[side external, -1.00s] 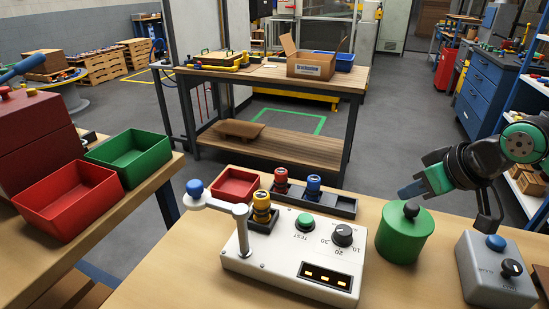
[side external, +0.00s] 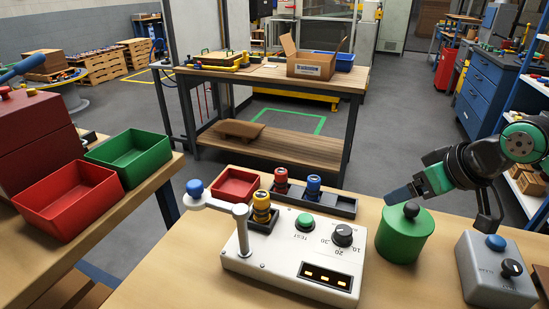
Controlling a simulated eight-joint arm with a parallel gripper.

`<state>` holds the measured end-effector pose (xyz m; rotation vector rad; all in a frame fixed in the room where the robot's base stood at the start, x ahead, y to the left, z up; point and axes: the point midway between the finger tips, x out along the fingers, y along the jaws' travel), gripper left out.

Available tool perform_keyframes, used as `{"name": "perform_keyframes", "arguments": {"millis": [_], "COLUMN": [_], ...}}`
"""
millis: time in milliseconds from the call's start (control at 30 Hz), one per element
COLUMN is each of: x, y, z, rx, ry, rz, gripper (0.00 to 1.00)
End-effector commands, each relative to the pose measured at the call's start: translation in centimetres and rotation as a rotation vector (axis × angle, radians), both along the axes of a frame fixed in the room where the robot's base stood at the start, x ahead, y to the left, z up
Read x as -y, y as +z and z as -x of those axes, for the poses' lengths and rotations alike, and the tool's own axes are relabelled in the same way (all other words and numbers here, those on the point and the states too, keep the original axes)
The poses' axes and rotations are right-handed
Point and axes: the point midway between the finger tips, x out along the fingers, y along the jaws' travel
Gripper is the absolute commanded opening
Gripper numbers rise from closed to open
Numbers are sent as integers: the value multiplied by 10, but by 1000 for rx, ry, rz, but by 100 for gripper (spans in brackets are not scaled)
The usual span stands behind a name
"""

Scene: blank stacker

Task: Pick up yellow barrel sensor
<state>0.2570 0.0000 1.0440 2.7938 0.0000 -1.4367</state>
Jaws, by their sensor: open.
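The yellow barrel sensor (side external: 261,207) stands upright in the dark square socket at the left of the white test box (side external: 290,258). The lever post with a blue knob (side external: 195,188) is just left of it. My gripper (side external: 395,196) is at the right, above and beside the green lidded pot (side external: 405,234), well apart from the sensor. The gripper is open and I see nothing between its fingers; its far finger is hard to make out.
A red sensor (side external: 281,180) and a blue sensor (side external: 313,186) stand in a dark rack (side external: 343,207) behind the test box. A small red tray (side external: 236,184) is beside them. A grey control box (side external: 495,272) is at the right. Red (side external: 68,200) and green (side external: 128,150) bins are on the left bench.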

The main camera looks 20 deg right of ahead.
Motion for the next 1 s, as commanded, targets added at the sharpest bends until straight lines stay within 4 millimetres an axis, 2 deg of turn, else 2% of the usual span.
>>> {"name": "perform_keyframes", "arguments": {"millis": [133,233,467,667,800,1000], "x": [-2,-10,-53,-94,-120,-144], "y": [0,1,-1,-15,-29,-50], "z": [-2,-10,-54,-93,-115,-130], "rx": [-3,-16,-154,-396,-631,-961], "ry": [-16,-82,-428,-765,-994,-1244], "rz": [-25,-130,-651,-1112,-1385,-1623], "gripper": [76,76,76,76,76,76]}}
